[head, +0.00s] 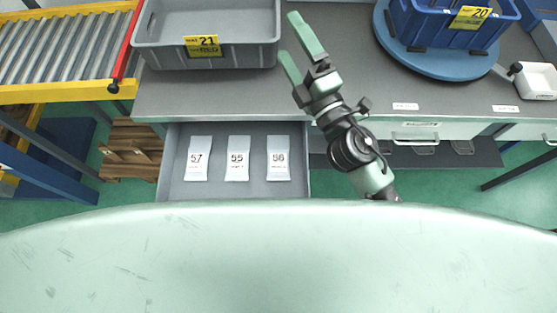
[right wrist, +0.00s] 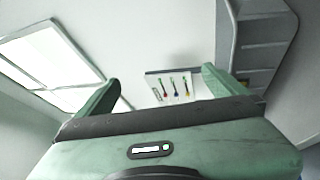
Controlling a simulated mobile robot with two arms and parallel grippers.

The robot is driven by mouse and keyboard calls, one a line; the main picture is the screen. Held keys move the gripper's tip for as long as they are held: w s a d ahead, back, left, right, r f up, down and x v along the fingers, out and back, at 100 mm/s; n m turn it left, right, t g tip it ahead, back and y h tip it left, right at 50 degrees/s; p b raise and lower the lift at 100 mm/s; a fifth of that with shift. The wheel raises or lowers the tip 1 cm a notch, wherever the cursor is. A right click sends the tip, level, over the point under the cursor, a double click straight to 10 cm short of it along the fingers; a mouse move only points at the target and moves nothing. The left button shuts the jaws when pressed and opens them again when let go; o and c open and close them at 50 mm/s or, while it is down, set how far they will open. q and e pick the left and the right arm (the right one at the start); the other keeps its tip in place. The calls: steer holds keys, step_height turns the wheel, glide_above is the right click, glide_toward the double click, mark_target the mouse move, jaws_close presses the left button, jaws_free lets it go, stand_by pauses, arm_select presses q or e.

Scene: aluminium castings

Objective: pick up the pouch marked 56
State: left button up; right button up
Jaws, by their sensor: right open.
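Three white pouches lie side by side in an open grey drawer (head: 210,190) under the bench. The right one is the pouch marked 56 (head: 278,170); its small last digit is hard to read. The middle one is marked 55 (head: 237,170) and the left one 57 (head: 199,170). My right gripper (head: 288,35) is open and empty above the bench, beyond the drawer and beside the grey bin's right side. Its spread fingers also show in the right wrist view (right wrist: 160,88), with no pouch in sight there. My left gripper is not in view.
A grey bin tagged 21 (head: 165,58) stands on the bench (head: 350,85) behind the drawer. A blue bin tagged 20 (head: 445,37) stands on a blue round plate (head: 392,42) at right. A roller conveyor (head: 60,50) is at left.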

steer(key=s+a+n+g+y, duration=0.4)
steer(key=a+n+g+y, duration=0.3)
steer(key=n, duration=0.3)
steer(key=s+a+f+n+g, duration=0.35)
steer(key=a+n, duration=0.25)
steer(key=n, duration=0.2)
steer(key=n+g+h, duration=0.8)
steer(key=n+h, duration=0.4)
steer(key=n, duration=0.1)
glide_toward(274, 163)
steer(key=shift+s+a+f, duration=0.25)
steer(key=shift+a, duration=0.4)
steer(key=x, duration=0.2)
steer(key=p+x, duration=0.1)
steer(key=x, duration=0.2)
steer(key=d+p+x, duration=0.1)
steer(key=x, duration=0.1)
steer(key=shift+w+a+f, duration=0.15)
steer(key=shift+w+f, duration=0.1)
steer(key=shift+f, duration=0.2)
steer(key=c, duration=1.2)
steer(key=shift+c, duration=0.4)
steer(key=shift+r, duration=0.15)
